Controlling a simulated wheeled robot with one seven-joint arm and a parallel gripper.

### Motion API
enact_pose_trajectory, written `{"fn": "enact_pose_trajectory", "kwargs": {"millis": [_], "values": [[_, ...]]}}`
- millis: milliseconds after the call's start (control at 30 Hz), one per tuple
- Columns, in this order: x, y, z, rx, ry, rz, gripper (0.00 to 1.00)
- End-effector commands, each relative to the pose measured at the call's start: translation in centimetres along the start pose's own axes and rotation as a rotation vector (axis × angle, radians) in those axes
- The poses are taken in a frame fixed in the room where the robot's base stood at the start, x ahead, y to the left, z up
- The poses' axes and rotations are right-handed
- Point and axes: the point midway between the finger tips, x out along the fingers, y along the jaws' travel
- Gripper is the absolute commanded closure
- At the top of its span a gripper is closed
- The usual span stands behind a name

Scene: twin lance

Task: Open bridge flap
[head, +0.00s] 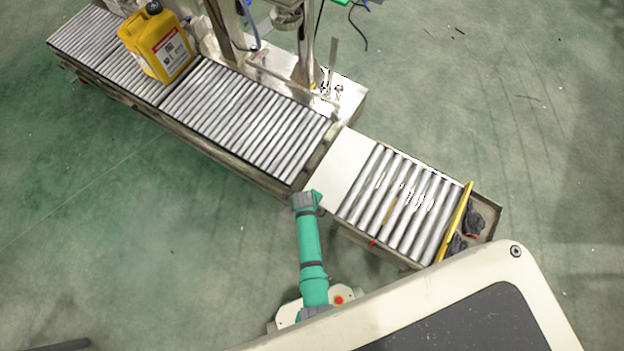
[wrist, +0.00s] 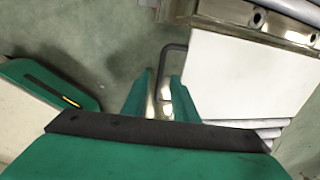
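The bridge flap (head: 340,163) is a plain pale plate lying flat between the two roller conveyor sections. It also fills the right of the wrist view (wrist: 238,78). A thin dark bent handle (wrist: 161,70) stands out from the flap's side edge. My gripper (wrist: 163,76) is at that edge, its two green fingers apart, with the lower part of the handle showing between them. I cannot tell whether a finger touches the handle. In the head view my gripper (head: 316,196) is small and at the near corner of the flap.
The long roller conveyor (head: 245,110) runs to the upper left and carries a yellow canister (head: 158,50). The short roller section (head: 400,205) with a yellow end bar (head: 455,222) lies to the right. A metal filling stand (head: 300,70) rises behind. Green floor is clear at left.

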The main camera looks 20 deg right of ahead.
Motion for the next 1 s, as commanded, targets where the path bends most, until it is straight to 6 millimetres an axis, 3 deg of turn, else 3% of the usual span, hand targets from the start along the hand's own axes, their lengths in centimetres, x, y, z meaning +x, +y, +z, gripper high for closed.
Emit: {"fn": "enact_pose_trajectory", "kwargs": {"millis": [67,167,200,1000], "values": [[-0.01,0.01,0.0,0.0,0.0,0.0,0.74],[-0.01,0.01,0.0,0.0,0.0,0.0,0.97],[-0.02,0.02,0.0,0.0,0.0,0.0,1.0],[-0.04,0.03,0.0,0.0,0.0,0.0,1.0]]}}
